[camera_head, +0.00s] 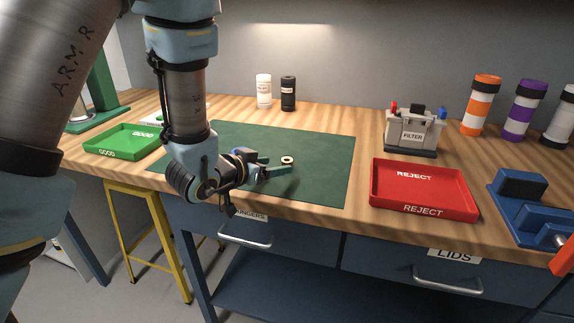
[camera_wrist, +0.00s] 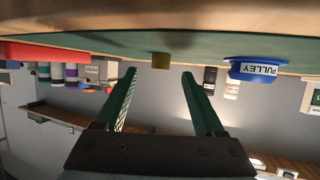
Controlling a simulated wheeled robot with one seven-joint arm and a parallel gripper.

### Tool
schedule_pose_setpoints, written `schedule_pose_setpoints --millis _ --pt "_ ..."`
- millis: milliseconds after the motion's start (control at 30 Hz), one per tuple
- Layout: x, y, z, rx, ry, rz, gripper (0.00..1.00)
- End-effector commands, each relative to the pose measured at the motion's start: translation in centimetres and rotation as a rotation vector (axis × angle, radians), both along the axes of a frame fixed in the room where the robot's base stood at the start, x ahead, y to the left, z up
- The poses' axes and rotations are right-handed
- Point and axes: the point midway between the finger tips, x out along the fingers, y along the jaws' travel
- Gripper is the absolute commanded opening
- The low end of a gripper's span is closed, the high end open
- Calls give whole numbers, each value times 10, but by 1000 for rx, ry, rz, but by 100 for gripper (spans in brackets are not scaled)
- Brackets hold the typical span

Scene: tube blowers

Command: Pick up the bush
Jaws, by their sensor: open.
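The bush (camera_head: 287,160) is a small brass-coloured ring with a dark hole, lying on the green mat (camera_head: 320,180). In the wrist view, which is upside down, the bush (camera_wrist: 160,61) appears as a small yellowish block on the mat, between and just beyond my fingertips. My gripper (camera_head: 278,164) is held low and roughly level over the mat, its green fingers pointing at the bush from the left. In the wrist view my gripper (camera_wrist: 159,75) is open and empty, with one finger on each side of the bush's line. I see no contact.
A green GOOD tray (camera_head: 122,141) is at left. The mat right of the bush is clear.

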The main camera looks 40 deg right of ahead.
Motion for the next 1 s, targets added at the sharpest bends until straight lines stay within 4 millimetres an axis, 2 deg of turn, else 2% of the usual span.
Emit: schedule_pose_setpoints --millis 433,733,1000 --pt "12 -42 -17 0 -2 -1 71" --pt "14 -46 -20 0 0 1 71" --pt "14 -46 -20 0 0 1 42"
